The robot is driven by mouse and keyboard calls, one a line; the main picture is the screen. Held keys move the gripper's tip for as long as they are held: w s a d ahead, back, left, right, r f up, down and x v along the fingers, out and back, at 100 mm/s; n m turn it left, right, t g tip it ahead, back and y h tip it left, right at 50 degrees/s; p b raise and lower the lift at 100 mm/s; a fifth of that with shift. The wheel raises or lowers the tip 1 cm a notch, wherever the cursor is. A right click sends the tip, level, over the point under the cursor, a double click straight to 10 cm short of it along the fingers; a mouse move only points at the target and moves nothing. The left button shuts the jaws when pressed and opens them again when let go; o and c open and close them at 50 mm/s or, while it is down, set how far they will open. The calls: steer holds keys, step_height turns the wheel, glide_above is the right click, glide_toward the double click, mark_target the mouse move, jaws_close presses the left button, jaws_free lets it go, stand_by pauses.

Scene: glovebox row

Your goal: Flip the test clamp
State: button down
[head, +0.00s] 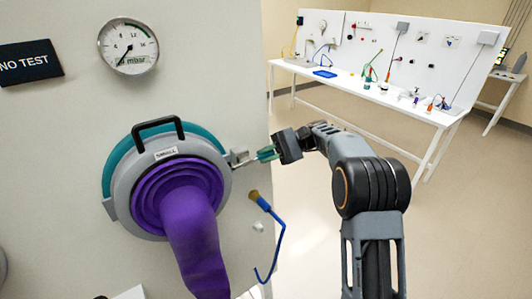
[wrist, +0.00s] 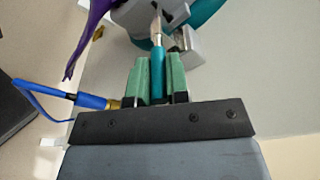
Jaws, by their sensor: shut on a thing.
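The test clamp (head: 240,158) is a small metal clamp on the right edge of the round grey and teal glove port cover (head: 120,170). In the wrist view, the clamp's teal lever (wrist: 158,58) runs from its metal base down between my green fingers. My gripper (head: 267,153) reaches in from the right and is shut on the lever, with a finger on each side in the wrist view (wrist: 157,78). In the head view the fingers hide most of the lever.
A purple glove (head: 192,240) hangs from the port. A blue hose with a brass end (head: 258,200) hangs just below my gripper.

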steer(key=c, duration=1.1)
jaws_free()
steer(key=shift+w+d, duration=0.15)
steer(key=shift+d, duration=0.15)
steer(key=p+v, duration=0.6)
steer(key=p, duration=0.1)
steer(key=shift+d+p, duration=0.3)
steer(key=shift+w, duration=0.15)
